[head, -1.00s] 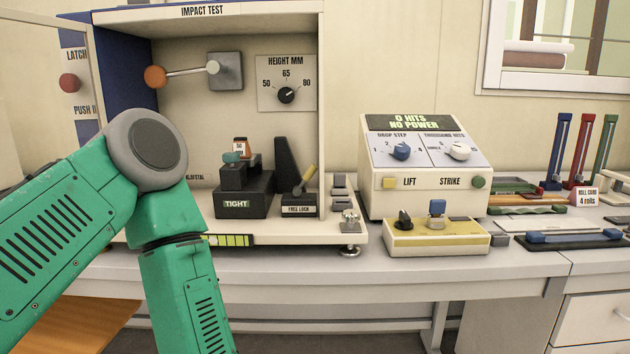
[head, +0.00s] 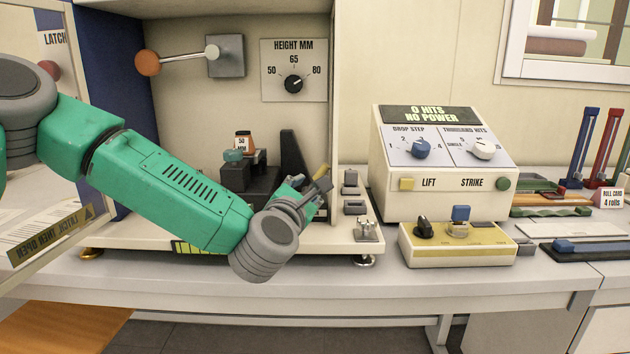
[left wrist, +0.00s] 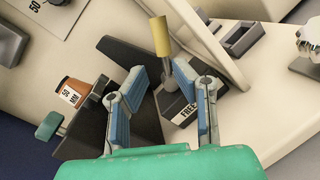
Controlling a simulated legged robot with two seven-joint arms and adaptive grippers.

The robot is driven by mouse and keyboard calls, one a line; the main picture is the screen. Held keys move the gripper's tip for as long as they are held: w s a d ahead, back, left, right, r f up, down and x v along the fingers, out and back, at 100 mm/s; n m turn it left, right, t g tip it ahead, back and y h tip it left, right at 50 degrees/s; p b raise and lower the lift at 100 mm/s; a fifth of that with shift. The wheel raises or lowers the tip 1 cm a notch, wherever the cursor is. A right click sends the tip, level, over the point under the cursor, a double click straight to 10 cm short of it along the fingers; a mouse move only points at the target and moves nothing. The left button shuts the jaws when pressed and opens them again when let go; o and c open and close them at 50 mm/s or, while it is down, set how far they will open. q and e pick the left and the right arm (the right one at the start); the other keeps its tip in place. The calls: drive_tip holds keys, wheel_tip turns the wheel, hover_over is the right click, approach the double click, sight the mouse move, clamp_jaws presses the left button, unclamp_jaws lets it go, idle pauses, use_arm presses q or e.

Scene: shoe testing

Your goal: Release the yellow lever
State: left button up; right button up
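The yellow lever (head: 322,185) stands tilted at the front right of the impact test cabinet, partly behind my left gripper in the head view. In the left wrist view the lever's yellow handle (left wrist: 161,37) rises on a grey stem from a dark block (left wrist: 187,110) with a label starting "FREE". My left gripper (left wrist: 160,72) is open, its two blue-padded fingers on either side of the lever's line. The handle shows just beyond the fingertips; I cannot tell whether they touch the stem. My right gripper is not in view.
The cabinet's side wall (head: 334,120) stands just right of the lever. A dark wedge (head: 291,155) and an orange sample labelled 50 MM (head: 244,142) are to its left. A control box (head: 440,165) and a yellow-topped switch box (head: 460,245) stand farther right.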

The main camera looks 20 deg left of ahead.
sight(314, 179)
use_arm(q)
drive_tip(key=w, duration=0.4)
drive_tip(key=shift+w+d+r, duration=0.2)
drive_tip(key=shift+w+d, duration=0.05)
drive_tip(key=shift+d, duration=0.1)
drive_tip(key=shift+w+d+r, duration=0.1)
drive_tip(key=shift+d+r, duration=0.05)
drive_tip(key=shift+d, duration=0.05)
drive_tip(key=shift+w+a, duration=0.15)
drive_tip(key=shift+a, duration=0.15)
drive_tip(key=shift+f, duration=0.2)
drive_tip(key=c, duration=0.5)
clamp_jaws()
